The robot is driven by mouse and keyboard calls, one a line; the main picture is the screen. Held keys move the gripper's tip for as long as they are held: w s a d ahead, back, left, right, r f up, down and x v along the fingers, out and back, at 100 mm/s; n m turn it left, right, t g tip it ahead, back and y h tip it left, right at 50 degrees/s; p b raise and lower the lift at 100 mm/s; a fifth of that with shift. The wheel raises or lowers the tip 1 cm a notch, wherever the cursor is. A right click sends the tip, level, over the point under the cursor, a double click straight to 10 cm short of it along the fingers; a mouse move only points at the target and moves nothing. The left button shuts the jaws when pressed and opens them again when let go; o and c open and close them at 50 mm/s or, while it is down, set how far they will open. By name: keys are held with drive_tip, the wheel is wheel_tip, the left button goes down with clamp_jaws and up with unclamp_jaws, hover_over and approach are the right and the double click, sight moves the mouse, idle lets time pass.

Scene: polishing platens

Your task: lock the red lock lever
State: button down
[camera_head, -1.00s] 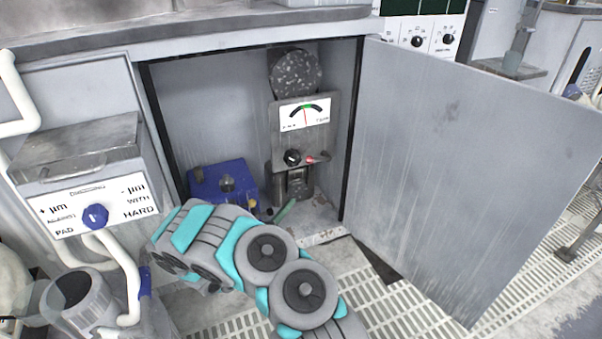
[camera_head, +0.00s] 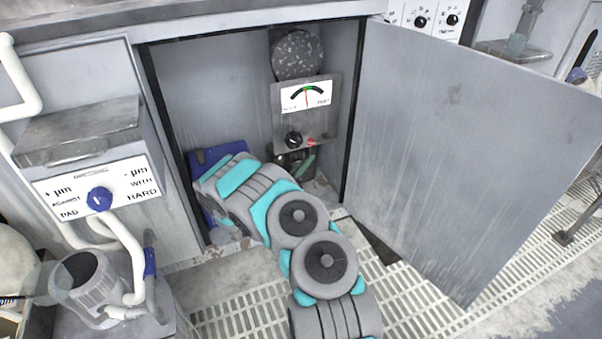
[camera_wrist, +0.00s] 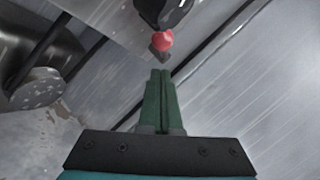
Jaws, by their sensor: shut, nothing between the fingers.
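The red lock lever (camera_head: 312,140) is a small red-tipped lever below the gauge, beside a black knob (camera_head: 293,139), inside the open cabinet. In the wrist view its red ball end (camera_wrist: 162,41) shows at the top centre on a dark stem. My gripper (camera_wrist: 162,75) is shut and empty, its green fingers together and pointing toward the red ball, with a small gap in the picture. In the head view the green fingertips (camera_head: 306,164) show just below the lever. Whether they touch it cannot be told.
The gauge panel (camera_head: 306,95) carries a dial and a dark speckled disc (camera_head: 298,55) above. A blue box (camera_head: 215,155) sits at the cabinet's left, partly hidden by my arm. The open cabinet door (camera_head: 470,150) stands at the right, and the cabinet walls are close on both sides.

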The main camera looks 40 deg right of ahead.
sight(319, 141)
drive_tip(key=shift+w+d+r, duration=0.45)
drive_tip(key=shift+w+r, duration=0.35)
drive_tip(key=shift+r, duration=0.05)
drive_tip(key=shift+d+r, duration=0.1)
drive_tip(key=shift+r, duration=0.05)
drive_tip(key=shift+r, duration=0.15)
